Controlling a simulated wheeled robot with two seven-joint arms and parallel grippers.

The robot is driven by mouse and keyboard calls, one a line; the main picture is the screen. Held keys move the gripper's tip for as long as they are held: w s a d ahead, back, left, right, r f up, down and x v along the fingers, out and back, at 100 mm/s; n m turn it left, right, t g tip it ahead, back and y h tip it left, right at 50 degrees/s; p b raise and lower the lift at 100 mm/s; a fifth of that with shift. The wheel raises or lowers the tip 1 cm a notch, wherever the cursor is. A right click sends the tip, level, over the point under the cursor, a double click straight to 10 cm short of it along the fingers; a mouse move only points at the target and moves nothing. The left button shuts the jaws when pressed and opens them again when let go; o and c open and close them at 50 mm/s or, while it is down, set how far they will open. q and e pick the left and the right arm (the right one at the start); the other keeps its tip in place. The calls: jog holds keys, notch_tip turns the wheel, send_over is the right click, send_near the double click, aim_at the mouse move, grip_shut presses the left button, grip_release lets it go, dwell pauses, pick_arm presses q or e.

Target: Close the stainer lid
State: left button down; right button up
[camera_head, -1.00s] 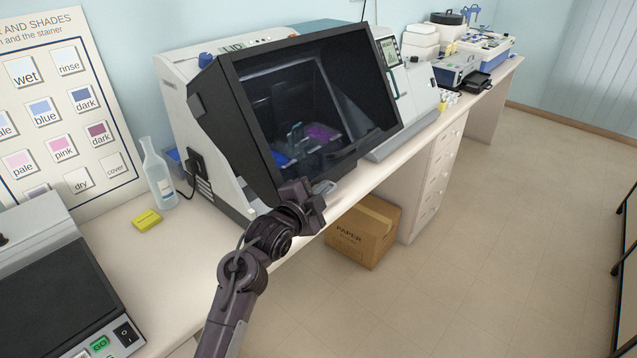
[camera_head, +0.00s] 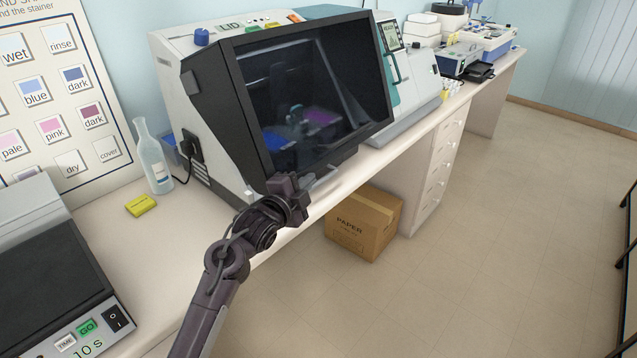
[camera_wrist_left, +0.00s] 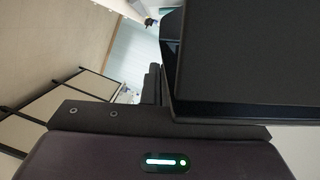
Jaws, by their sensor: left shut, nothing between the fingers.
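The stainer (camera_head: 205,112) is a white and grey machine on the bench. Its lid (camera_head: 255,105) is a black frame with a dark see-through pane across the front, and it looks down or nearly down. Blurred blue and purple trays show through the pane. My left gripper (camera_head: 290,196) is shut and empty, at the lid's lower left corner; I cannot tell whether it touches. In the left wrist view the gripper (camera_wrist_left: 152,85) is beside a large dark panel, probably the lid (camera_wrist_left: 245,55). My right gripper is not in view.
A dark-topped device (camera_head: 50,280) is at the front left. A cardboard box (camera_head: 365,225) sits on the floor under the bench.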

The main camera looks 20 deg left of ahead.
pick_arm(q)
jog(key=w+a+f+m+b, duration=0.1)
jog(key=a+f+b, duration=0.2)
jog(key=w+a+f+m+b, duration=0.1)
jog(key=a+f+b, duration=0.2)
jog(key=b, duration=0.1)
jog(key=w+a+f+m+t+b, duration=0.1)
jog(key=a+f+b, duration=0.2)
jog(key=shift+w+f+m, duration=0.15)
jog(key=shift+f+m, duration=0.15)
jog(key=shift+w+a+f+b, duration=0.2)
jog(key=shift+a+f+b, duration=0.05)
jog(key=shift+a+b, duration=0.35)
jog(key=shift+a+r, duration=0.1)
jog(key=shift+a, duration=0.1)
